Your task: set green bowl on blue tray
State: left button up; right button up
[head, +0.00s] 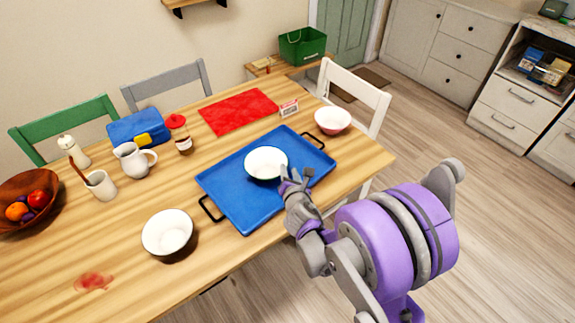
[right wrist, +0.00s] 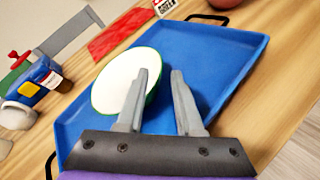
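The green bowl (right wrist: 112,82), with a white inside and a green rim, stands upright on the blue tray (right wrist: 225,62). In the head view the bowl (head: 265,161) shows mostly its white inside, near the middle of the tray (head: 248,215). My right gripper (head: 296,174) is at the bowl's right edge. In the right wrist view its fingers (right wrist: 159,75) are apart, with one finger overlapping the bowl's rim and the other over bare tray. I cannot tell whether a finger touches the bowl. My left gripper is not in view.
A white-lined bowl (head: 168,233) stands left of the tray, and a reddish bowl (head: 332,121) stands beyond its right end. A jar (head: 179,135), a pitcher (head: 133,160) and a cup (head: 101,186) stand at the left. A red mat (head: 238,110) lies behind the tray.

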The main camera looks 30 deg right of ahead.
jog(key=s+a+m+g+y, duration=0.2)
jog(key=s+a+m, duration=0.3)
jog(key=s+m, duration=0.3)
jog(key=s+a+r+m+g+y, duration=0.1)
jog(key=s+a+m+g, duration=0.2)
jog(key=s+a+m, duration=0.2)
jog(key=s+a+r+m+g+y, duration=0.1)
jog(key=s+a+m, duration=0.4)
jog(key=s+m, duration=0.6)
jog(key=shift+s+m+g+y, duration=0.3)
jog(key=shift+m+g+y, duration=0.3)
jog(key=shift+g+y, duration=0.25)
